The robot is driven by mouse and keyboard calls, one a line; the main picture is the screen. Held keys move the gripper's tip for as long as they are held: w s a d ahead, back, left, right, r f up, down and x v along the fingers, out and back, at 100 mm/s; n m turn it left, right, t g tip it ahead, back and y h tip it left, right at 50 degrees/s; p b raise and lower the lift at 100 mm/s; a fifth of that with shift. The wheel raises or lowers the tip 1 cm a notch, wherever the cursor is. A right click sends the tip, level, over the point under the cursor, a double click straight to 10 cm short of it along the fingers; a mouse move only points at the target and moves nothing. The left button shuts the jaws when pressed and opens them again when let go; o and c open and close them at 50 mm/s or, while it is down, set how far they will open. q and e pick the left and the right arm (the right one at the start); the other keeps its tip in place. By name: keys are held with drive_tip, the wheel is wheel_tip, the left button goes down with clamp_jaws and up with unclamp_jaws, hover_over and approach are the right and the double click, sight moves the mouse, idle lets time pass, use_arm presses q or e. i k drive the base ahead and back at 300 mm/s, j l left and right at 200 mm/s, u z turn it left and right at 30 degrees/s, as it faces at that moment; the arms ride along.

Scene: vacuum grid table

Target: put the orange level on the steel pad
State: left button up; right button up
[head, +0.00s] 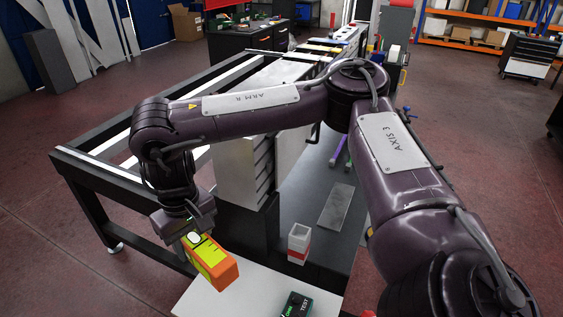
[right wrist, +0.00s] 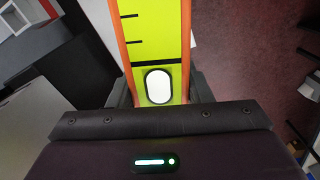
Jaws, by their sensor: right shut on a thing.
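The orange level (head: 222,272) has a yellow-green face with black marks and a white oval vial. My right gripper (head: 190,238) is shut on it and holds it tilted at the left edge of a white surface in the head view. I cannot tell whether it touches that surface. In the right wrist view the level (right wrist: 150,40) runs up between the fingers, and its far end is out of frame. The steel pad (head: 336,206), a flat grey plate, lies on the dark tabletop, right of and farther away than the level. My left gripper is not in view.
The white surface (head: 235,302) carries a dark green-black test box (head: 297,305). A white container with a red band (head: 299,243) stands between it and the pad. A grey ribbed block (head: 240,172) stands left of the pad. My right arm crosses above.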

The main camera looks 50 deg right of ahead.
sight(338, 204)
drive_tip(key=k+l, duration=0.6)
drive_tip(key=i+l, duration=0.1)
drive_tip(key=l, duration=0.75)
drive_tip(key=i+l, duration=0.15)
drive_tip(key=l, duration=0.25)
drive_tip(key=i+l, duration=0.1)
drive_tip(key=l, duration=0.3)
